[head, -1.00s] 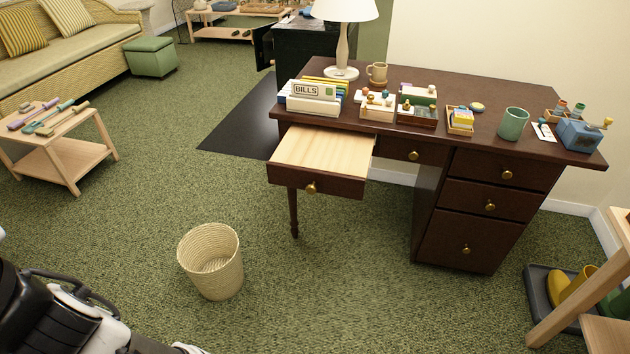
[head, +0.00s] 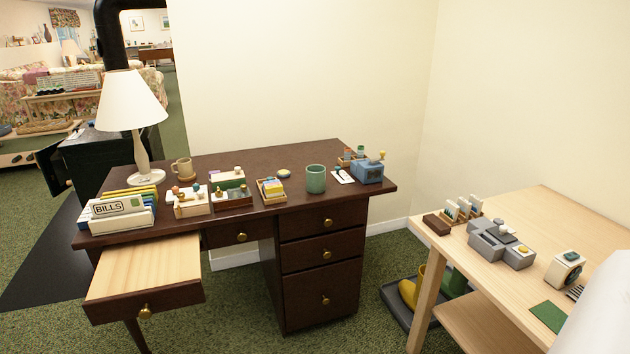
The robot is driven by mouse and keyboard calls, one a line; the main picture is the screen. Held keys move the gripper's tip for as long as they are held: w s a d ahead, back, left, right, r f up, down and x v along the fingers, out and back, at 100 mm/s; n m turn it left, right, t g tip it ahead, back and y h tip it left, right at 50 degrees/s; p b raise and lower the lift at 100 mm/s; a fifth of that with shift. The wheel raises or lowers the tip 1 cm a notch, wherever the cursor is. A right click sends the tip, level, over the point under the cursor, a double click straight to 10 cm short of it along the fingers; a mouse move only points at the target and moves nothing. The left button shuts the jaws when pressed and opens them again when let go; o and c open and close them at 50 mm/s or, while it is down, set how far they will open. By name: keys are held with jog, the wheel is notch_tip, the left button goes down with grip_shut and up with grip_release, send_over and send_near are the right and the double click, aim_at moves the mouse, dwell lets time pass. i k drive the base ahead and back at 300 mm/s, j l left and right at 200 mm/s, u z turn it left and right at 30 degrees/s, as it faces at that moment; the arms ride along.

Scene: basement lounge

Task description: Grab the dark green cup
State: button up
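A green cup (head: 316,179) without a visible handle stands upright on the dark brown desk (head: 262,160), near its front edge and right of the middle. It is a muted, greyish green. A tan mug (head: 183,169) with a handle stands farther left on the same desk, near the lamp. My gripper does not show in the head view; a pale, blurred shape at the lower right corner may be part of my arm.
A blue box with a crank (head: 367,173) and a white card (head: 342,176) are right of the cup. Small trays (head: 271,190) are left of it. The desk's left drawer (head: 145,277) is pulled out.

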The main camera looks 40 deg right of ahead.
aim_at(316, 175)
jog(key=i+l+z, duration=0.1)
jog(key=z, duration=0.35)
jog(key=i+z, duration=0.25)
jog(key=z, duration=0.2)
jog(key=i+z, duration=0.15)
jog(key=i, duration=0.5)
jog(key=i+j+z, duration=0.15)
jog(key=i, duration=0.45)
